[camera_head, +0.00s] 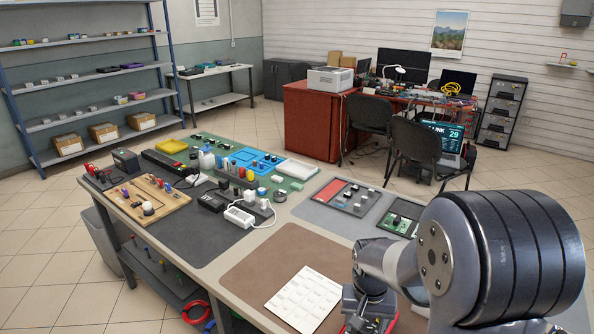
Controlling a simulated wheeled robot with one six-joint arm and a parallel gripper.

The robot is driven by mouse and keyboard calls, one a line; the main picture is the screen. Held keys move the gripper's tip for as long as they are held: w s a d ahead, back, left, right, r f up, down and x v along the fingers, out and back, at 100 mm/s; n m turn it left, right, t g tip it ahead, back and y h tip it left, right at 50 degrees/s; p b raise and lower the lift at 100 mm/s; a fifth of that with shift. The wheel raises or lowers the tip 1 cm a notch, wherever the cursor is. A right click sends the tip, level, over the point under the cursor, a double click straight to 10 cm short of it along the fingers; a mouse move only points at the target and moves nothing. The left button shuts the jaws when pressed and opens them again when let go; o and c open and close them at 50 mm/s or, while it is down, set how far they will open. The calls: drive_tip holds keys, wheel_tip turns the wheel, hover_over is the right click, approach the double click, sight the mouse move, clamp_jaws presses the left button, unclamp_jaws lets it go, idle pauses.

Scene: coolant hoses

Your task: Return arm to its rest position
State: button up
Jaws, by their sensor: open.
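My arm comes in from the lower right, with a large black ribbed joint (500,255) close to the camera and a light grey link (385,262) reaching left from it. My gripper (369,316), dark with red parts, hangs below the end of that link over the near part of the workbench. It is open, and I see nothing held in it. Its lower end is cut off by the bottom of the picture, so its fingertips are hard to make out. A white printed sheet (304,298) lies on the brown mat (262,262), just left of my gripper.
The workbench carries a wooden board (150,206), a white power strip (240,216), a blue tray (258,158) and a grey tray (350,195). A red coil (196,312) is below the bench. Shelves stand left; a red desk (312,118) and chairs stand behind. The brown mat is mostly clear.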

drive_tip(key=shift+r, duration=0.1)
wheel_tip(320, 180, up, 11)
wheel_tip(320, 180, down, 11)
drive_tip(key=shift+r, duration=0.1)
drive_tip(key=shift+f, duration=0.2)
drive_tip(key=n, duration=0.5)
drive_tip(key=shift+n, duration=0.4)
drive_tip(key=n, duration=0.5)
drive_tip(key=shift+t, duration=0.3)
drive_tip(key=n, duration=0.6)
drive_tip(key=shift+s+p, duration=0.1)
drive_tip(key=shift+p, duration=0.2)
drive_tip(key=n, duration=0.5)
drive_tip(key=shift+n+y, duration=0.4)
